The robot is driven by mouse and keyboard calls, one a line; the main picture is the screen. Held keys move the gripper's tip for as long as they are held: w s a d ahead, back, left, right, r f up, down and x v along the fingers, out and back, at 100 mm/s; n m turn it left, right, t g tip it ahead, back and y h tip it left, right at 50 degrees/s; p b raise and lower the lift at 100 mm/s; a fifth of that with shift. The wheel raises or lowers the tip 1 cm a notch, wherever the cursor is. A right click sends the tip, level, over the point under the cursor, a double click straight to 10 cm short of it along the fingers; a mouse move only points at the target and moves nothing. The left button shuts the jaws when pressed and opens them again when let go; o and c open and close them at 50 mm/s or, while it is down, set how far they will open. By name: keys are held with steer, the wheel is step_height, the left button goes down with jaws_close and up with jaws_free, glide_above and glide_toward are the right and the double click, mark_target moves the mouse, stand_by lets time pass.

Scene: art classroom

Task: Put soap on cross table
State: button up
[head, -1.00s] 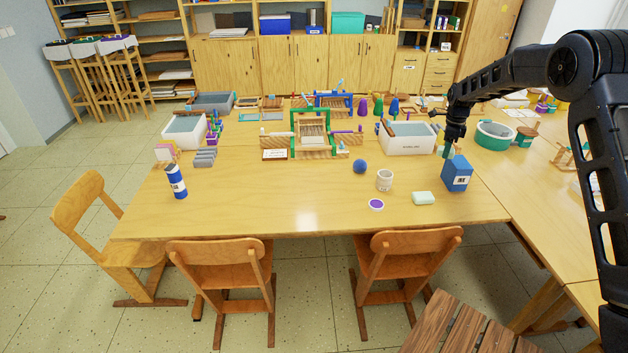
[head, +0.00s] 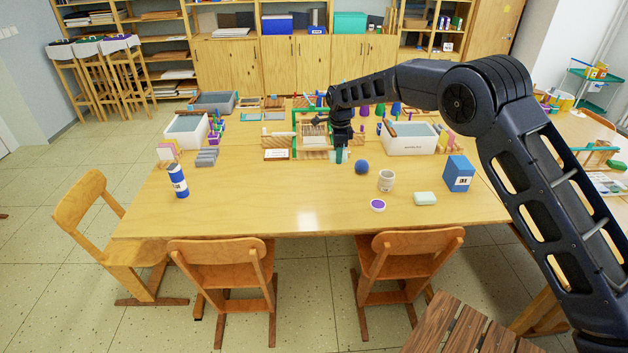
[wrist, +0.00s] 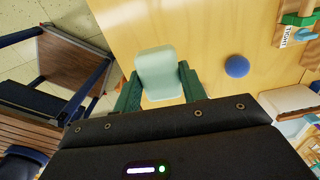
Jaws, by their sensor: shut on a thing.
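My gripper (head: 341,156) is over the middle of the big wooden table (head: 240,210), left of the blue ball (head: 362,167). In the head view the soap between the fingers is small and hard to make out. A similar pale green bar (head: 425,198) lies on the table near its front right.
A grey cup (head: 386,180), a purple-topped round dish (head: 378,205) and a blue box (head: 459,174) stand on the right. A blue bottle (head: 178,181) stands on the left. White bins (head: 408,145) and wooden toys fill the back. The front middle is clear.

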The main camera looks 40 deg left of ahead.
mark_target(330, 155)
steer(key=s, duration=0.1)
steer(key=s+a, duration=0.1)
steer(key=shift+s+a, duration=0.3)
steer(key=shift+s, duration=0.1)
steer(key=f, duration=2)
steer(key=shift+s+a, duration=0.15)
steer(key=shift+s, duration=0.15)
steer(key=o, duration=1)
steer(key=shift+f, duration=0.1)
step_height(330, 155, up, 12)
steer(key=shift+r, duration=0.15)
steer(key=shift+w+r, duration=0.1)
